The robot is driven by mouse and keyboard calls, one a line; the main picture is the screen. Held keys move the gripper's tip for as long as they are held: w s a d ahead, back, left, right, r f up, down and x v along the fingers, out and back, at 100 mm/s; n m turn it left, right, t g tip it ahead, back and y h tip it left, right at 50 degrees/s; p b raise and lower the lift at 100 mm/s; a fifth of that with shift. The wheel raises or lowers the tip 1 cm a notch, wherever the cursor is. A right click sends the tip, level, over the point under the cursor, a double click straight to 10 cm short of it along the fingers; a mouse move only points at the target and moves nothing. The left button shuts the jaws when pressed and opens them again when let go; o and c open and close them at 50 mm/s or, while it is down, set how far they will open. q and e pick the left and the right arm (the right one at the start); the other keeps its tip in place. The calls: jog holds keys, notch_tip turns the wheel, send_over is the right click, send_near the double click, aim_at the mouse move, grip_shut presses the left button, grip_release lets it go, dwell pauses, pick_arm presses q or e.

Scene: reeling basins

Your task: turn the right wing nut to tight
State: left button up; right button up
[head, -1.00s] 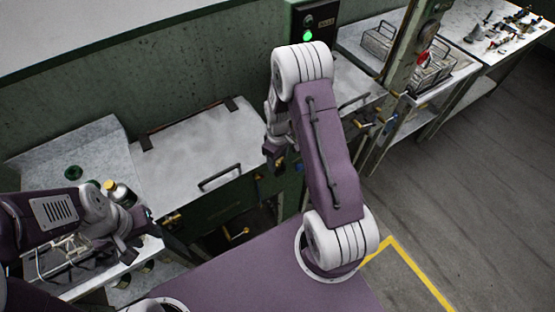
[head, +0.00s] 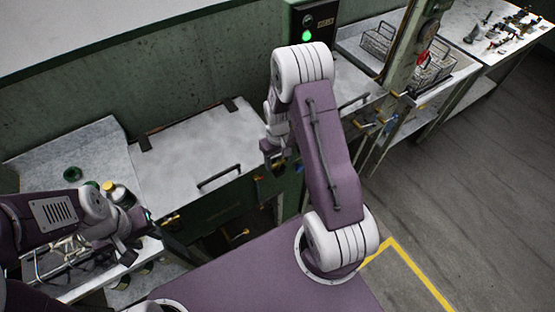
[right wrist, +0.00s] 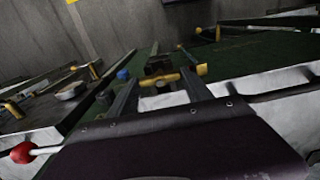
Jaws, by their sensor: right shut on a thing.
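The wing nut is a yellow piece (right wrist: 160,79) on a dark mount in the right wrist view, lying crosswise between the finger ends of my right gripper (right wrist: 160,93). The right gripper is shut on it. In the head view my right gripper (head: 272,160) is at the front of the green cabinet, by the right end of the pale lid; the nut in its jaws cannot be made out there. My left gripper (head: 128,248) hangs over the bench at the lower left, away from the nut; its jaws are too unclear to judge.
The pale lid (head: 195,150) with a dark handle lies left of my right arm. A control box (head: 314,20) with a lit green lamp stands behind. Wire baskets (head: 433,68) are at upper right. A red ball knob (right wrist: 22,152) shows at left in the right wrist view.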

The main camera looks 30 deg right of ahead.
aim_at(278, 162)
jog(key=shift+s+f, duration=0.15)
jog(key=shift+s, duration=0.1)
jog(key=o, duration=1.4)
jog(key=shift+c, duration=0.2)
jog(key=shift+w+r, duration=0.15)
jog(key=shift+r, duration=0.1)
notch_tip(278, 162, up, 9)
jog(key=shift+f+b, duration=0.1)
jog(key=shift+b, duration=0.3)
